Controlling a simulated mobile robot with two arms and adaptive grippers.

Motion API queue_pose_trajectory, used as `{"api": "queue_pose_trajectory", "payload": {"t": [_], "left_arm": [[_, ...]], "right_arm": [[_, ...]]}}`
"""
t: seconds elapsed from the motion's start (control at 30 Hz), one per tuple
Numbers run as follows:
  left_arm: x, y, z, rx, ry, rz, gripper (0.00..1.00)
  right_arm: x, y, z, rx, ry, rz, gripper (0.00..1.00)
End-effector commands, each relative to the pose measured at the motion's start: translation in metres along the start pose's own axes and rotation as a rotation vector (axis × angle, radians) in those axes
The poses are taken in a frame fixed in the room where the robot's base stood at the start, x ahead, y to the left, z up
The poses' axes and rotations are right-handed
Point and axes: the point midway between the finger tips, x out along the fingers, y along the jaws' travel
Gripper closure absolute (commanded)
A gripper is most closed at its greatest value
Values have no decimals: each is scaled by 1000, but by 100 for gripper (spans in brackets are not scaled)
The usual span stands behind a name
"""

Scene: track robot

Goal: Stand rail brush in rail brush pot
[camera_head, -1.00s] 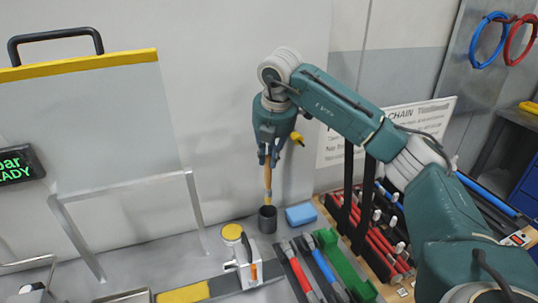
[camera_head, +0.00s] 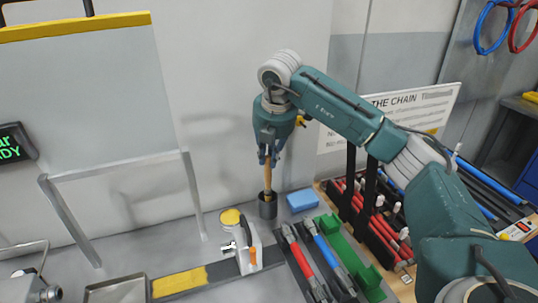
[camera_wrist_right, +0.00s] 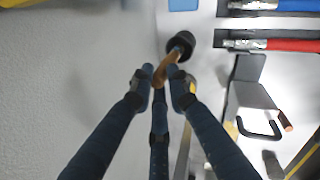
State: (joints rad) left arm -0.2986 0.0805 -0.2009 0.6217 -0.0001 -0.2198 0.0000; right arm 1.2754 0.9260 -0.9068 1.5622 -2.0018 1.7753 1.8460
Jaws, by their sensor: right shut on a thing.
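My right gripper (camera_head: 268,160) is shut on the wooden handle of the rail brush (camera_head: 268,178), which hangs nearly upright below the fingers. The rail brush pot (camera_head: 268,208) is a dark grey cup standing on the bench near the wall, directly under the gripper. The brush's lower end is at the pot's mouth and seems to be inside it; how deep is hidden. In the right wrist view the brown handle (camera_wrist_right: 165,68) lies between the fingers (camera_wrist_right: 160,82) and leads to the dark pot (camera_wrist_right: 184,42). My left gripper is out of view.
A blue block (camera_head: 302,201) lies right of the pot. A white device with a yellow cap (camera_head: 231,217) stands in front. Red and blue handled tools (camera_head: 318,255) lie in a tray, with a green piece (camera_head: 350,255) beside them. A grey panel on legs (camera_head: 90,110) stands left.

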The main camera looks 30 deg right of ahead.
Motion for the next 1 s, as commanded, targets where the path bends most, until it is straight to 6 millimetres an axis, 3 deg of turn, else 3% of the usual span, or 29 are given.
{"api": "queue_pose_trajectory", "payload": {"t": [0.4, 0.97, 1.0], "left_arm": [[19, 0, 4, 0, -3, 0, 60], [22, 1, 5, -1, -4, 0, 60], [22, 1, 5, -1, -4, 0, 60]], "right_arm": [[24, -6, -3, 1, 0, 1, 100], [28, -8, -4, 0, 0, 1, 100], [28, -8, -4, 0, 0, 1, 76]]}}
